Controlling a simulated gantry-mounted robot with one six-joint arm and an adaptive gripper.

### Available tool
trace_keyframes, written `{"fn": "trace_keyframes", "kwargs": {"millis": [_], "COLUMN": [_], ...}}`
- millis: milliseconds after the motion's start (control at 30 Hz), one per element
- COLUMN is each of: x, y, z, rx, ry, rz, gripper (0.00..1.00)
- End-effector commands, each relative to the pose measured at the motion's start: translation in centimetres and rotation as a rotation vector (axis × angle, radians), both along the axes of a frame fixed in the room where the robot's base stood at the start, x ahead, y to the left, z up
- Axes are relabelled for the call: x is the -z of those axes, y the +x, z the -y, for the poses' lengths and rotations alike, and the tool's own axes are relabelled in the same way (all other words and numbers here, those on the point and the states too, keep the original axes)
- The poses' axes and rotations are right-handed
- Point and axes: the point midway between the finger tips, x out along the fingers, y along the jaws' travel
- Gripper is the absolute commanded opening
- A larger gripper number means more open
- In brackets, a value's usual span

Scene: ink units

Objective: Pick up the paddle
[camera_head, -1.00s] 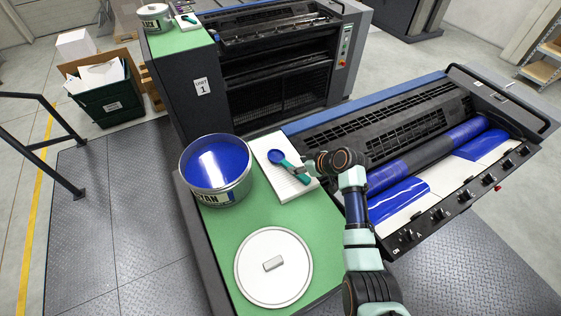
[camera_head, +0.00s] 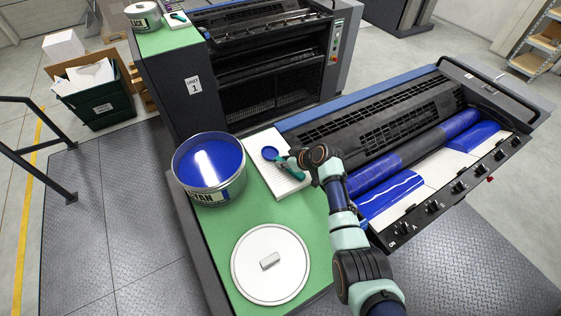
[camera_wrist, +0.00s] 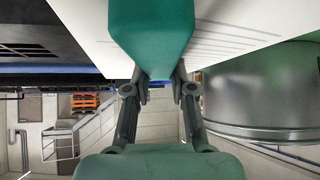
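The paddle (camera_head: 270,153) has a round blue head and a teal handle. In the head view it is over the white pad (camera_head: 294,184) beside the ink can; I cannot tell whether it touches the pad. My gripper (camera_head: 292,164) is at the handle end, its fingers partly hidden by my wrist. In the wrist view the teal handle (camera_wrist: 153,35) fills the top middle. The two fingers of my gripper (camera_wrist: 160,88) stand close against both sides of its lower end, shut on it. The blue head is out of the wrist view.
An open can of blue ink (camera_head: 209,168) stands left of the pad. A round white lid (camera_head: 268,277) lies on the green top (camera_head: 225,238) in front. The press with blue rollers (camera_head: 375,168) and its knob panel are right of my arm. A railing (camera_head: 30,160) stands at far left.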

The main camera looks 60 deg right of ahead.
Motion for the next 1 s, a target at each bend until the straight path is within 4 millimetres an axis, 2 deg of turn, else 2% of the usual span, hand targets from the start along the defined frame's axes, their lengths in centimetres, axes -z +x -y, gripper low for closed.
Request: {"fn": "trace_keyframes", "kwargs": {"millis": [33, 100, 433, 567, 667, 767, 1000], "x": [0.0, 0.0, 0.0, -0.7, -2.2, -4.8, -13.0], "y": [0.0, 0.0, 0.0, 0.0, 0.0, 0.1, 0.0], "z": [0.0, 0.0, 0.0, 0.0, 0.1, 0.1, 0.1], "rx": [0.0, 0.0, 0.001, 0.001, -0.001, 0.0, 0.0], "ry": [0.0, 0.0, -0.001, -0.001, -0.004, -0.005, -0.007], "rz": [0.0, 0.0, 0.0, 0.001, 0.001, 0.004, 0.003], "gripper": [0.09, 0.0, 0.0, 0.0, 0.0, 0.0, 0.0]}}
